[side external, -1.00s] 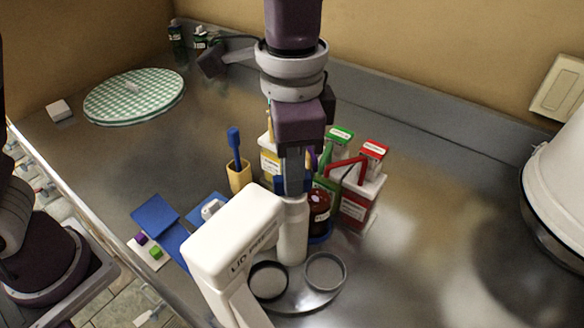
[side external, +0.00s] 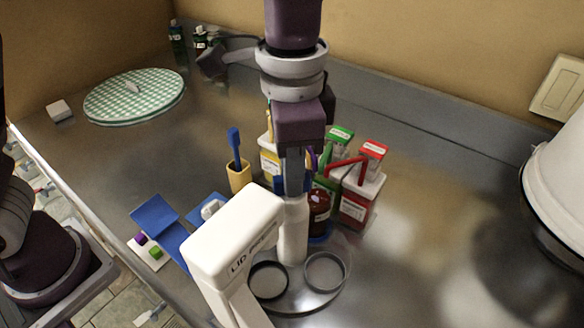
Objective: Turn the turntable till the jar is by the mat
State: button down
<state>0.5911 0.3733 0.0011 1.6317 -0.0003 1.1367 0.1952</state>
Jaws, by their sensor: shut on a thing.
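The turntable (side external: 310,300) is a shiny round plate at the lower middle, partly hidden by a white arm-like press in front. It carries two dark-rimmed rings. A dark red-brown jar (side external: 319,212) with a pale label stands at its back, just behind and right of a white upright post (side external: 293,235). My gripper (side external: 292,190) points down and is shut at the top of this post; the exact contact is partly hidden. A blue mat (side external: 203,208) shows in part left of the press; I cannot tell whether it is the task's mat.
The white lid press (side external: 232,245) blocks the front left. A yellow cup (side external: 239,177) with a blue brush stands left. A green checked round cloth (side external: 135,97) lies far left.

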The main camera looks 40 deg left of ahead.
jog(key=shift+r+n, duration=0.1)
jog(key=shift+n, duration=0.4)
dwell(0.3)
jog(key=shift+n, duration=8.5)
jog(key=c, duration=1.4)
grip_release()
jog(key=shift+c, duration=0.2)
